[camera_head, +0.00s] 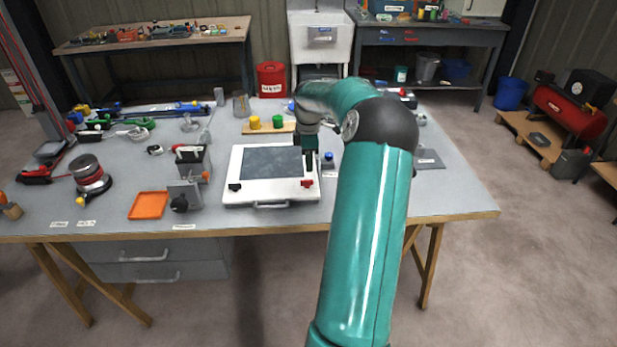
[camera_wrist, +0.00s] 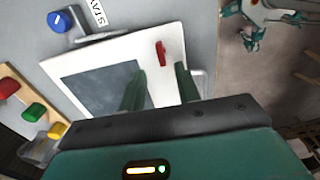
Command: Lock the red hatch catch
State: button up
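The white hatch (camera_head: 232,172) with a dark grey window lies on the workbench, its handle at the front edge. The red hatch catch (camera_head: 307,183) is at its front right corner; in the wrist view the red catch (camera_wrist: 161,53) is a narrow bar just beyond my fingertips. A black catch (camera_head: 234,187) is at the front left corner. My gripper (camera_wrist: 160,69) is open and empty, its two fingers apart over the hatch. In the head view my gripper (camera_head: 311,155) points down above the hatch's right side, behind the red catch. I see no contact with the catch.
A blue knob (camera_head: 328,157) stands right of the hatch. A board with yellow and green knobs (camera_head: 277,121) is behind it. A grey box with a black knob (camera_head: 180,204) and an orange tray (camera_head: 148,205) are to the left. The bench front right is mostly clear.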

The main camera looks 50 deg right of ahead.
aim_at(307, 184)
notch_tip(307, 184, down, 7)
jog(key=shift+f, duration=0.1)
jog(key=shift+c, duration=0.2)
grip_shut()
